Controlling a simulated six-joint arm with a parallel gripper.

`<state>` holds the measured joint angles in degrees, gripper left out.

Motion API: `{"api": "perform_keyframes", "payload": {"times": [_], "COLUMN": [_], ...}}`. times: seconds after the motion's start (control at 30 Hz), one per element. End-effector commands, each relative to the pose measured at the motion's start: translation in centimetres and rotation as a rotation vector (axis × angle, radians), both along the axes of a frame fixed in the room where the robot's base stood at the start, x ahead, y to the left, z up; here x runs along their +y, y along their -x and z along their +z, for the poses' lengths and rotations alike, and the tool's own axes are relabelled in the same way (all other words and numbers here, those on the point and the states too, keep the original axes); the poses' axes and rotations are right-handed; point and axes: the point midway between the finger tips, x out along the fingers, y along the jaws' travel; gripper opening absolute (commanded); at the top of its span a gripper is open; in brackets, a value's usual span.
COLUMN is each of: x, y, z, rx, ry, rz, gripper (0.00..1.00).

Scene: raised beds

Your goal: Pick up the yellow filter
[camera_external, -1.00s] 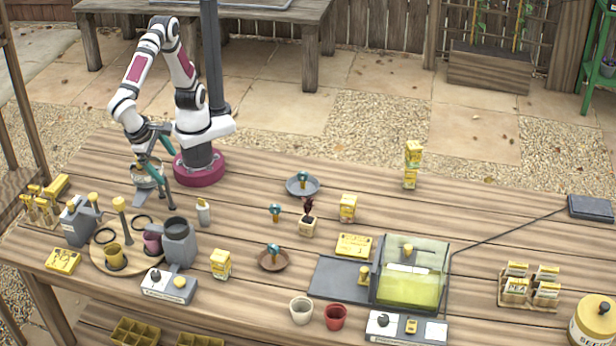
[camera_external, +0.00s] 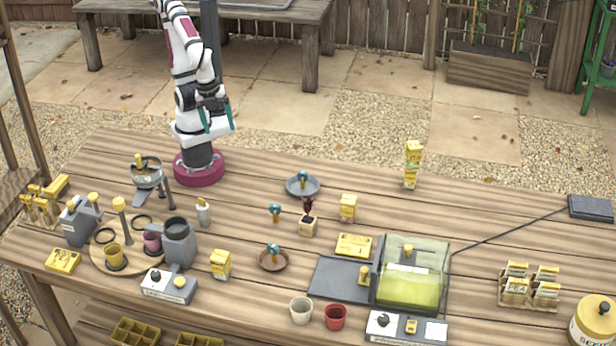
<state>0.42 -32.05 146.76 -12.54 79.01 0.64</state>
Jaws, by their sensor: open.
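A small yellow cup-shaped piece (camera_external: 115,256), which looks like the yellow filter, stands on a round wooden board (camera_external: 131,268) at the front left. A similar mauve piece (camera_external: 152,243) stands to its right on the board. My gripper (camera_external: 217,118) has teal fingers, spread apart with nothing visible between them. It is raised in front of my own arm, above my base, well away from the board and the yellow piece. The inside of the yellow piece is too small to make out.
Beside the yellow piece are a yellow-topped tool (camera_external: 122,217), dark rings and a grey container (camera_external: 179,244). A grey bowl on a stand (camera_external: 146,172) is behind. A grey jug (camera_external: 77,222) stands left. A white control box (camera_external: 169,286) is in front.

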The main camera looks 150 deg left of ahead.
Motion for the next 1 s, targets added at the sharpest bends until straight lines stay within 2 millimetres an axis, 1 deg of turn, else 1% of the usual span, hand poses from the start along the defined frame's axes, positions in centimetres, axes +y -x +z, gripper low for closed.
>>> {"api": "perform_keyframes", "payload": {"times": [0.07, 0.13, 0.17, 0.27, 0.3, 0.37, 0.4, 0.47, 0.5, 0.6, 0.7, 0.77, 0.8, 0.87, 1.0], "x": [0.0, -0.3, -0.5, -1.5, -1.9, -2.1, -2.0, -1.7, -1.4, -0.6, 0.0, 0.1, -0.2, -1.3, -5.2], "y": [0.0, -0.3, -0.6, -2.5, -3.7, -5.6, -6.9, -8.7, -9.8, -11.7, -12.6, -12.8, -12.9, -12.8, -12.2], "z": [0.0, -0.2, -0.4, -1.9, -2.8, -4.5, -5.9, -8.2, -9.7, -13.2, -15.5, -16.3, -16.6, -17.1, -18.6], "rx": [0.007, 0.050, 0.085, 0.262, 0.346, 0.472, 0.556, 0.681, 0.759, 0.920, 1.022, 1.053, 1.065, 1.071, 1.072], "ry": [0.004, 0.032, 0.056, 0.180, 0.239, 0.326, 0.384, 0.465, 0.515, 0.618, 0.682, 0.701, 0.707, 0.708, 0.702], "rz": [0.007, 0.077, 0.133, 0.445, 0.599, 0.829, 0.979, 1.191, 1.319, 1.573, 1.720, 1.762, 1.776, 1.781, 1.777], "gripper": [0.78, 0.78, 0.78, 0.78, 0.78, 0.78, 0.78, 0.78, 0.78, 0.78, 0.78, 0.78, 0.78, 0.78, 0.78]}}
